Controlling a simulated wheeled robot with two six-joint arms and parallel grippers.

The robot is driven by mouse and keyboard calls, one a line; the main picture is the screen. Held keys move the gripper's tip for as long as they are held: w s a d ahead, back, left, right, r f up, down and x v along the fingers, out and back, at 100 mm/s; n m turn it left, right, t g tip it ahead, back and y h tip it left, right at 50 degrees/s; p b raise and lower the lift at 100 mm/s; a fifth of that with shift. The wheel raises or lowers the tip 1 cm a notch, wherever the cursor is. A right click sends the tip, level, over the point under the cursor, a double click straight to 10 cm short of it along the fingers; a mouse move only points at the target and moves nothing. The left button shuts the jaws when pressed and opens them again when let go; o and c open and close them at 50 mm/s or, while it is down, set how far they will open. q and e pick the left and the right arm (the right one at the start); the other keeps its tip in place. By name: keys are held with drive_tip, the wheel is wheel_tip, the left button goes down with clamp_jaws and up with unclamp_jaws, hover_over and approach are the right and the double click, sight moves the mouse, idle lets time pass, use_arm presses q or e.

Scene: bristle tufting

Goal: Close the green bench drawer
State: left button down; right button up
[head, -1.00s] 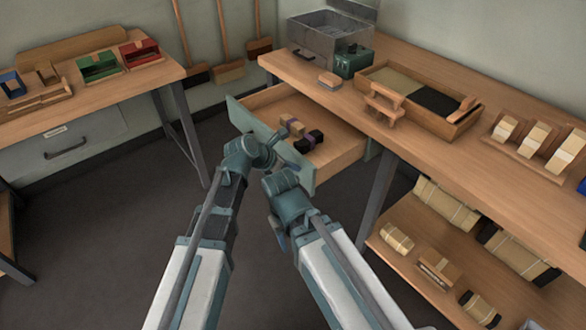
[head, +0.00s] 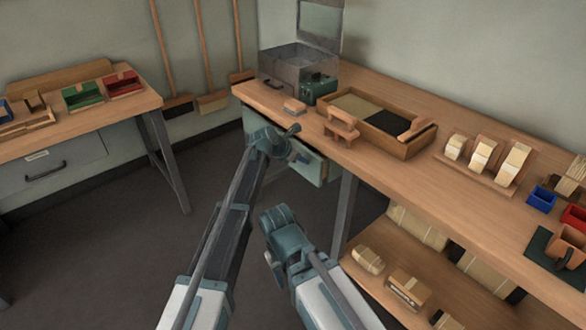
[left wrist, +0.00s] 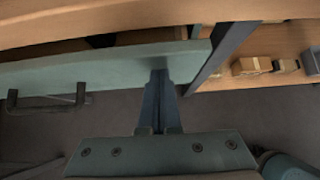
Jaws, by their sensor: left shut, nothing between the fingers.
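The green bench drawer (head: 313,167) is under the front edge of the right-hand bench, its front close to the bench edge. In the left wrist view its green front (left wrist: 110,68) spans the left and middle, with a dark handle (left wrist: 45,100) at left. A narrow gap with some wood shows above the front. My left gripper (head: 292,129) is at the drawer front in the head view. In the wrist view its fingers (left wrist: 158,82) are shut, empty, and against or very near the front. My right gripper (head: 272,260) hangs lower, apart from the drawer; its jaws are unclear.
The bench top (head: 400,172) above the drawer holds a metal box (head: 285,70), a wooden tray (head: 395,142) and several blocks. A lower shelf (head: 375,285) holds bundles. A bench leg (head: 345,212) stands right of the drawer. The floor at left is clear.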

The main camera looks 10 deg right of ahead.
use_arm(q)
drive_tip(key=w+d, duration=0.1)
drive_tip(key=d, duration=0.2)
drive_tip(key=shift+w, duration=0.4)
drive_tip(key=shift+w+d, duration=0.1)
drive_tip(key=shift+d+r, duration=0.1)
drive_tip(key=shift+s+a, duration=0.2)
drive_tip(key=shift+a, duration=0.2)
drive_tip(key=p, duration=0.7)
approach(309, 156)
drive_tip(key=s+a, duration=0.1)
drive_tip(key=a, duration=0.1)
drive_tip(key=shift+s+a, duration=0.45)
drive_tip(key=shift+s, duration=0.05)
